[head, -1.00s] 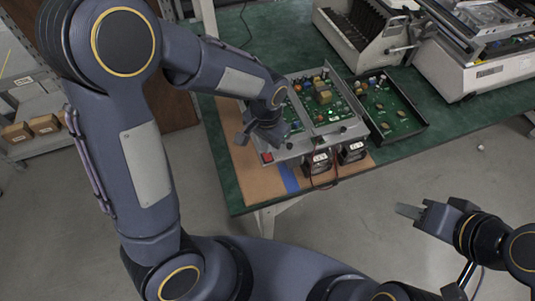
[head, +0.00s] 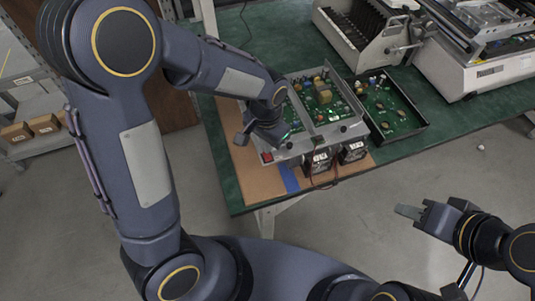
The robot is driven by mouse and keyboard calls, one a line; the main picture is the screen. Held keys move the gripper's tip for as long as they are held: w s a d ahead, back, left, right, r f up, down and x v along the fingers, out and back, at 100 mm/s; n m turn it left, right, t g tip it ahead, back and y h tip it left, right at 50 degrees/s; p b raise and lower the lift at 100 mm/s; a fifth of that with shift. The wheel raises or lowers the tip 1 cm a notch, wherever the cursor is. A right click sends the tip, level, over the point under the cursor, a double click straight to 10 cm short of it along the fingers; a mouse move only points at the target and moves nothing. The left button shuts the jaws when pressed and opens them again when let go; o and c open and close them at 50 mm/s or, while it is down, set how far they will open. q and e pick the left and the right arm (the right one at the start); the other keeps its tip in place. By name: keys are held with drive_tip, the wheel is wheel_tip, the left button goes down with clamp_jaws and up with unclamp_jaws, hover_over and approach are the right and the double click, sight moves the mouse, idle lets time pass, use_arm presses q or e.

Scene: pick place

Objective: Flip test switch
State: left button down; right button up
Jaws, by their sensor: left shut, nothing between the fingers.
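The test fixture (head: 346,131) is a grey frame holding green circuit boards on the table. A red switch (head: 267,157) sits at its front left corner. My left gripper (head: 256,137) is shut and empty, low over the fixture's left front, just behind the red switch. Whether its fingertips touch the fixture or switch cannot be told. Two small meters (head: 318,161) (head: 352,152) stand at the fixture's front, with pale digits on their displays. My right gripper (head: 408,211) is in the air over the floor, away from the table; its finger gap is not clear.
A tray with a green board (head: 391,106) lies right of the fixture. Larger grey machines (head: 470,70) stand at the back right. The green table (head: 229,188) has an orange-brown mat (head: 250,185) with a blue strip at its front left.

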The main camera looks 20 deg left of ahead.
use_arm(q)
drive_tip(key=shift+f+b, duration=0.6)
drive_tip(key=shift+f, duration=0.15)
idle(0.3)
drive_tip(key=shift+r+p, duration=2.85)
drive_tip(key=shift+r, duration=0.75)
drive_tip(key=s+a+r+n+t+h, duration=0.2)
drive_tip(key=s+a+r+n, duration=0.1)
drive_tip(key=s+r, duration=0.3)
drive_tip(key=s+a+r+n+t+h, duration=0.1)
drive_tip(key=s+a+r+n+t, duration=0.2)
drive_tip(key=s, duration=0.7)
drive_tip(key=a+r+n, duration=0.1)
drive_tip(key=a+r, duration=0.1)
drive_tip(key=a, duration=0.1)
drive_tip(key=shift+s+r+t+h, duration=0.2)
drive_tip(key=shift+r+t+h, duration=0.1)
drive_tip(key=shift+r+h, duration=0.1)
